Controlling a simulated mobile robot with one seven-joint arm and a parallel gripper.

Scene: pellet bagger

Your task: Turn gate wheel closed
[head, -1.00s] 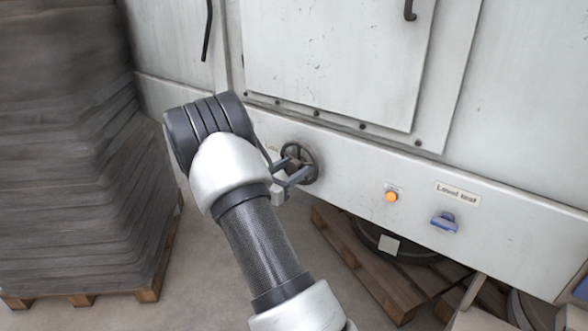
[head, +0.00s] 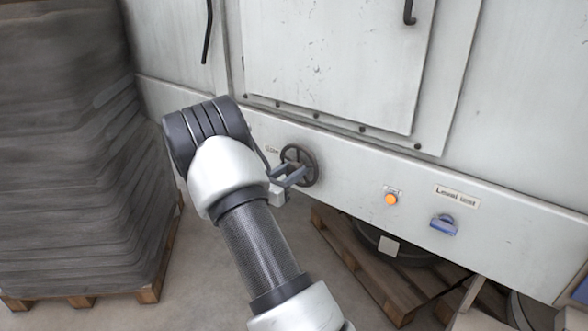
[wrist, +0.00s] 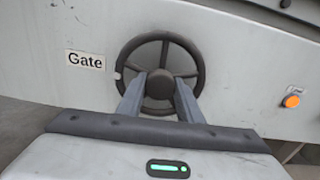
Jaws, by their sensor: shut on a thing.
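The gate wheel (head: 300,165) is a dark spoked handwheel on the pale machine panel. In the wrist view the wheel (wrist: 160,41) faces me, with a "Gate" label (wrist: 85,60) to its left and a small pale mark at its left rim. My gripper (head: 291,174) reaches the wheel from the left in the head view. In the wrist view my gripper (wrist: 159,90) has its two fingers on either side of the dark central hub, shut on the wheel. The exact finger contact is partly hidden.
An orange button (head: 391,199) and a blue handle (head: 444,224) are on the panel right of the wheel. A tall stack of grey bags (head: 70,150) on a pallet stands at the left. Another wooden pallet (head: 375,280) lies under the machine.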

